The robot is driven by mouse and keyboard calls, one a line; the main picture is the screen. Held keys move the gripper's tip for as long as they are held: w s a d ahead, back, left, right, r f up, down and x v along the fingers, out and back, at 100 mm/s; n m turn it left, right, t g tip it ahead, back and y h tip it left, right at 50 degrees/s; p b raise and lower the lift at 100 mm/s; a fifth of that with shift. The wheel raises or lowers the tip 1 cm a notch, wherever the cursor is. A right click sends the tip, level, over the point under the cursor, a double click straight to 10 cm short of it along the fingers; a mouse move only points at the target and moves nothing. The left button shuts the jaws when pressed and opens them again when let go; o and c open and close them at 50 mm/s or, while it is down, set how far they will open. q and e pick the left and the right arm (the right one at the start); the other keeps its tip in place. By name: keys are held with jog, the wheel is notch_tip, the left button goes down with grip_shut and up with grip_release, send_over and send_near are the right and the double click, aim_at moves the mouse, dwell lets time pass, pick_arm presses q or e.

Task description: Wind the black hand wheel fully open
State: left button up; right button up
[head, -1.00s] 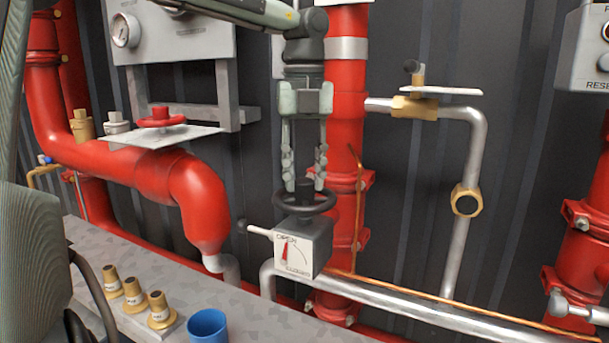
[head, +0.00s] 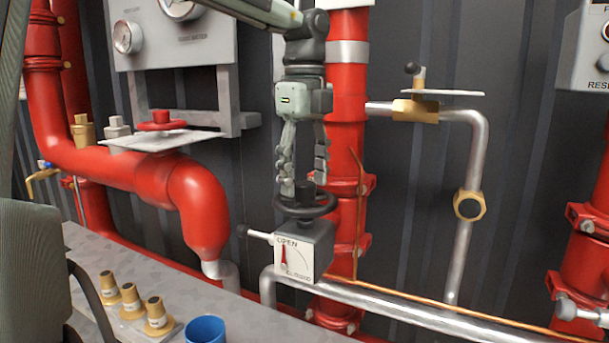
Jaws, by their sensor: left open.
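The black hand wheel (head: 304,207) lies flat on top of a light grey valve box (head: 303,252) in the middle of the head view. The box's front dial reads OPEN at the top and CLOSED at lower right. Its red pointer stands near upright, close to the OPEN end. My left gripper (head: 304,188) points straight down over the wheel. Its fingers are apart, with tips on either side of the wheel's central hub. I cannot tell whether they touch it. My right gripper is not in view.
A thick red pipe (head: 346,130) stands right behind the wheel. A red hand wheel (head: 161,121) sits at left above a plate. Brass fittings (head: 131,298) and a blue cup (head: 206,329) stand on the grey ledge below. A brass valve (head: 415,109) is on a pipe at right.

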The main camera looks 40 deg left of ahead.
aim_at(305, 183)
pick_arm(q)
notch_tip(305, 183, up, 5)
jog(key=p, duration=0.4)
jog(key=shift+r+p, duration=0.35)
jog(key=shift+r, duration=0.7)
jog(key=shift+f, duration=0.1)
